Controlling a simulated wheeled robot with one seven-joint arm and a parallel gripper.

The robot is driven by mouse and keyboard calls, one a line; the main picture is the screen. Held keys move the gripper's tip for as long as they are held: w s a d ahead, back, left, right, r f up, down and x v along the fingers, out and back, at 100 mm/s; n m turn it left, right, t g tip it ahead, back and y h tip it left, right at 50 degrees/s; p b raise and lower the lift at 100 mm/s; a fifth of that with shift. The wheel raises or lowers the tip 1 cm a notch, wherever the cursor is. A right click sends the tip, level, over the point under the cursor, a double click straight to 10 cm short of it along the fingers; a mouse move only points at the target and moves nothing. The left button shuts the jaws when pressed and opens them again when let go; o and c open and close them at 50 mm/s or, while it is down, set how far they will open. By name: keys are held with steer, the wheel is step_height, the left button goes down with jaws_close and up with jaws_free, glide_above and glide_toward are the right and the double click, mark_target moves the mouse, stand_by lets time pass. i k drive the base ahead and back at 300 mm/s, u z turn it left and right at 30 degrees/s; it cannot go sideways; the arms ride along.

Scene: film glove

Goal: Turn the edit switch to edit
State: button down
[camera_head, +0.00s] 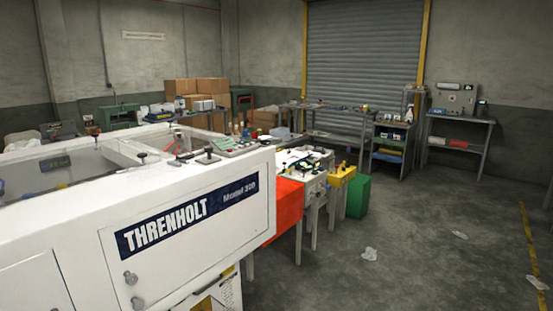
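No edit switch can be made out in the head view. A large white machine (60,224) marked "THRENHOLT" fills the left foreground. A small greenish control panel (236,144) lies on its top at the far right end, too small to read. A grey box with controls (455,98) stands on a table at the back right, and its details are also too small to tell. My gripper is not in view.
Red (283,212), yellow (340,177) and green (358,197) units stand beyond the machine. A long bench (325,111) stands before the roller shutter (365,50). The grey floor (400,250) at right is mostly clear, with a few crumpled white scraps (370,254).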

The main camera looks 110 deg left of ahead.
mark_target(209, 150)
steer(key=u, duration=4)
